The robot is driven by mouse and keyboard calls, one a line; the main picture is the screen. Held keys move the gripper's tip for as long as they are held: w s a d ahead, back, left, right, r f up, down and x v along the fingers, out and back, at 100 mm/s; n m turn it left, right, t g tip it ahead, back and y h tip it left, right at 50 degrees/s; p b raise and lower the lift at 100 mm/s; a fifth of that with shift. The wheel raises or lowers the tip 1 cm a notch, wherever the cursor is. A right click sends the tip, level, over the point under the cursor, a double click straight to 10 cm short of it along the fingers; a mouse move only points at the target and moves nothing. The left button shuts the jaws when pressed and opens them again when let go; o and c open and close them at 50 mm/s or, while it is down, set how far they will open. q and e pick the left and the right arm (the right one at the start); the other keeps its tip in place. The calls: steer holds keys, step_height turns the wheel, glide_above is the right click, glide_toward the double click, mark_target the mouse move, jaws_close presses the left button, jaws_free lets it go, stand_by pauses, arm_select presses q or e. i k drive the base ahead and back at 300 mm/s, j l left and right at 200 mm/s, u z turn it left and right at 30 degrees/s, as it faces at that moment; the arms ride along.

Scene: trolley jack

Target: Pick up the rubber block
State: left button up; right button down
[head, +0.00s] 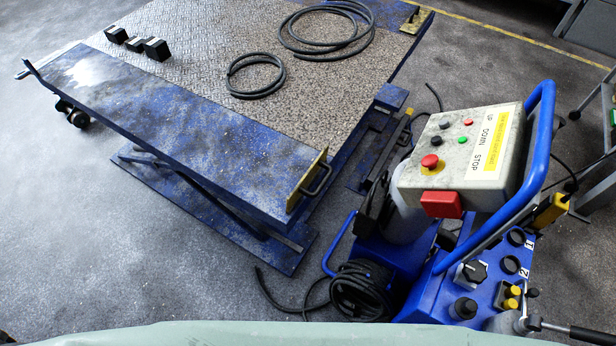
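Small black blocks, which look like the rubber blocks, stand in a short row on the lift platform (225,45) at the upper left. The left one (115,34) is a little apart. The middle one (135,44) and the right one (156,50) stand close together. I cannot tell which of them the task means. Neither of my grippers shows in the head view, and nothing is touching the blocks.
A blue ramp plate (150,110) borders the platform in front of the blocks. A coiled black hose (256,76) and a larger coil (328,47) lie on the platform. A blue control unit with a button box (460,150) stands at the right. Grey floor (70,230) is clear at left.

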mark_target(117, 35)
steer(key=i+j+u, duration=0.1)
steer(key=i+j, duration=0.3)
steer(key=j, duration=0.3)
steer(key=i+j+u, duration=0.15)
steer(key=i+j, duration=0.25)
steer(key=j, duration=0.3)
steer(key=i+j+u, duration=0.1)
steer(key=i+j, duration=0.35)
steer(key=j, duration=0.15)
steer(key=i+j+u, duration=0.15)
steer(key=i+j, duration=0.3)
steer(key=j, duration=0.15)
